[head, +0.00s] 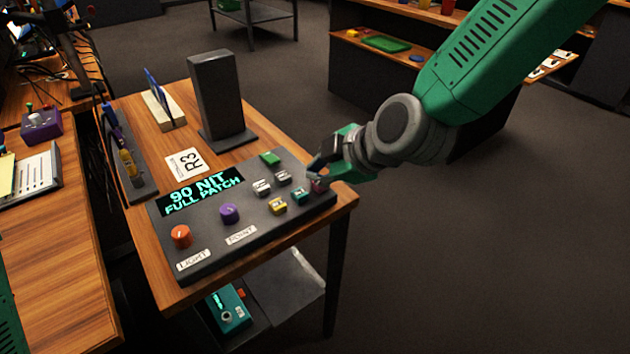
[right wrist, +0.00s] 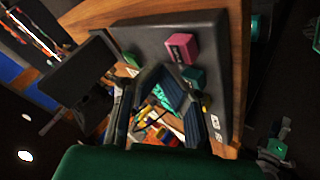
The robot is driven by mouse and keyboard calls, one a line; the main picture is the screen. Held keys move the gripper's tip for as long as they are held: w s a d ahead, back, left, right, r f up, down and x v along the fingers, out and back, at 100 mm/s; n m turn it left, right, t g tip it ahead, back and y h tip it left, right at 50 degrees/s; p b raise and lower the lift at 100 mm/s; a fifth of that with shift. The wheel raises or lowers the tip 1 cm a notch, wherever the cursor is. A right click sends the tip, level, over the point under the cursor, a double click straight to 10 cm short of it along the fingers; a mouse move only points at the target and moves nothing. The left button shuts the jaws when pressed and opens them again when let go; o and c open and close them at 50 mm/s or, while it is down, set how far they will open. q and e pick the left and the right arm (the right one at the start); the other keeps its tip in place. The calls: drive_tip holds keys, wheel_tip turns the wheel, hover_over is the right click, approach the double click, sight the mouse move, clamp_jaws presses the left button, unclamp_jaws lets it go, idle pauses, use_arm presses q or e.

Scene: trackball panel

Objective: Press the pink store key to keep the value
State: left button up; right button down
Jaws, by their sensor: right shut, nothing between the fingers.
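The dark control panel (head: 205,254) lies on a small wooden table, its display (head: 203,195) reading "90 NIT FULL PATCH". The pink key (head: 318,185) is at the panel's right end, partly hidden by my right gripper (head: 318,170). In the right wrist view the pink key (right wrist: 181,47) shows clearly, beside the teal key (right wrist: 193,77). My right gripper (right wrist: 160,75) is shut and empty, its fingertips close to these keys. I cannot tell whether they touch the pink key. My left gripper is not in view.
Green (head: 270,158), yellow (head: 278,206) and teal (head: 299,195) keys and two pale keys sit near the pink one. A dark upright block (head: 216,95) stands behind the panel.

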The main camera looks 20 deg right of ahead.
drive_tip(key=shift+d+f, duration=0.2)
drive_tip(key=shift+d, duration=0.65)
drive_tip(key=shift+a+f, duration=0.15)
drive_tip(key=shift+a, duration=0.6)
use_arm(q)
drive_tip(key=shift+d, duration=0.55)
use_arm(e)
drive_tip(key=shift+d+f, duration=0.3)
drive_tip(key=shift+d, duration=0.3)
drive_tip(key=shift+a, duration=0.1)
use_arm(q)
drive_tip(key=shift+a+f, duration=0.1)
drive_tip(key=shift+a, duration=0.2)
use_arm(e)
drive_tip(key=shift+a+r, duration=0.15)
drive_tip(key=shift+a, duration=0.15)
drive_tip(key=shift+d+r+p, duration=0.25)
drive_tip(key=shift+r+p, duration=0.5)
drive_tip(key=shift+r, duration=0.05)
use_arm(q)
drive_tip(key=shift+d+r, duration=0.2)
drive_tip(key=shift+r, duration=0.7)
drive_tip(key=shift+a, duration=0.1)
use_arm(e)
drive_tip(key=shift+a, duration=0.1)
